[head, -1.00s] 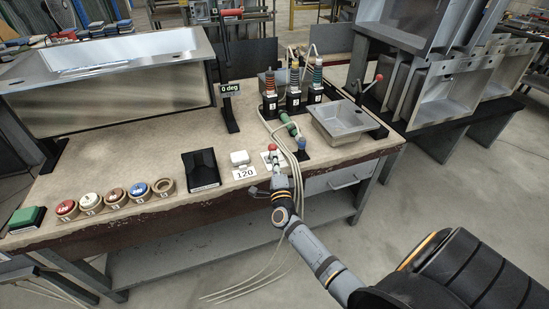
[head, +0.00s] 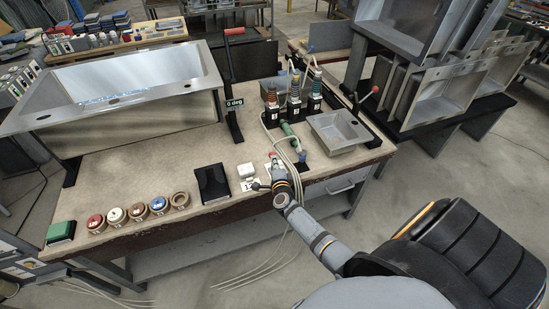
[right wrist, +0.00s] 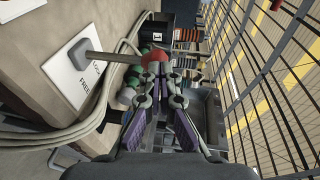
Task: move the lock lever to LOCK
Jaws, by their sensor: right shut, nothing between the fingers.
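A small lever with a red ball knob (head: 272,155) stands at the front of the bench, just beyond my right gripper (head: 277,169). In the right wrist view the red knob (right wrist: 187,56) is right behind the closed fingertips of my right gripper (right wrist: 156,72). The fingers are shut and hold nothing. Whether they touch the lever is unclear. My left gripper is out of view.
Black insulator posts (head: 293,108) with cables stand behind the knob, and a small sink (head: 338,130) is at right. A red-tipped lever (head: 375,89) stands beyond it. A large sink (head: 130,85) and a tall red-handled lever (head: 234,32) are at left. Round buttons line the front.

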